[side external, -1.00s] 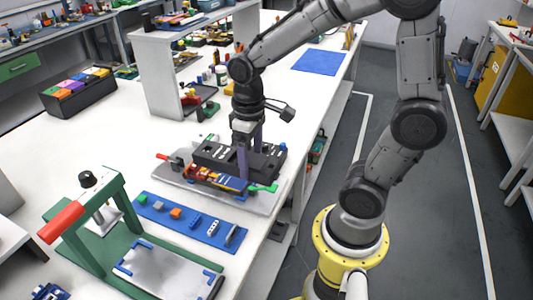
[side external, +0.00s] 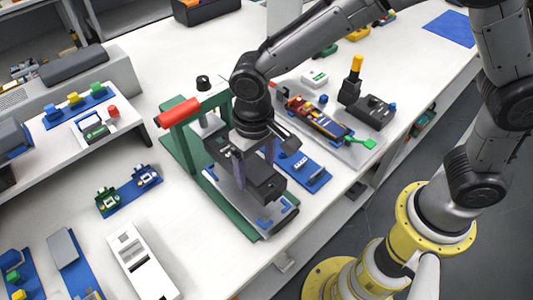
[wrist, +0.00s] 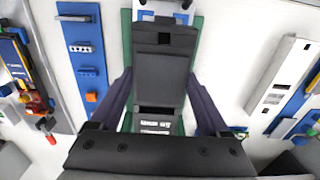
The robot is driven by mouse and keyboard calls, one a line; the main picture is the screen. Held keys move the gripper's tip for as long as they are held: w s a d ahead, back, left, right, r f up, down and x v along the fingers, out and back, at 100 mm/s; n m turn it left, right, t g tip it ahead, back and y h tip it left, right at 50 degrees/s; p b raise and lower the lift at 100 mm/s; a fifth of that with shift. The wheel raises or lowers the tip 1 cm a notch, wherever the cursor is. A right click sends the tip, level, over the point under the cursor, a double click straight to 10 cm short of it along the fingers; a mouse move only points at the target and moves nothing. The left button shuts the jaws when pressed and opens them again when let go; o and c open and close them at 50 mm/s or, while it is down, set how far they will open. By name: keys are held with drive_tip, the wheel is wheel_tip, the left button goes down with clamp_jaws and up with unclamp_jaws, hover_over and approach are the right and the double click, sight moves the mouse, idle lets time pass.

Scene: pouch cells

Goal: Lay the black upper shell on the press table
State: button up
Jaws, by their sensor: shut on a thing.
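The black upper shell (side external: 264,187) is between the two purple-grey fingers of my gripper (side external: 255,168), which is shut on it. In the wrist view the shell (wrist: 160,75) lies lengthwise between the fingers (wrist: 160,100), its near part close to the gripper body. The shell is over the press table (side external: 238,203), a silver plate with blue corner brackets (side external: 265,223) on the green press base. The shell covers much of the plate. I cannot tell whether it touches the plate or hangs just above it.
The green press frame (side external: 185,140) with its red handle (side external: 180,112) stands close beside my gripper, to the left. A blue strip with small parts (side external: 312,177) lies to the right. Behind it is a grey fixture (side external: 375,152) with colourful parts. A white slotted block (side external: 140,260) stands front left.

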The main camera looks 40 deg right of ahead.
idle(0.3)
drive_tip(key=shift+f, duration=2.9)
drive_tip(key=shift+f, duration=1.05)
drive_tip(key=o, duration=1.2)
drive_tip(key=shift+o, duration=0.2)
wheel_tip(320, 180, up, 14)
drive_tip(key=shift+f, duration=0.1)
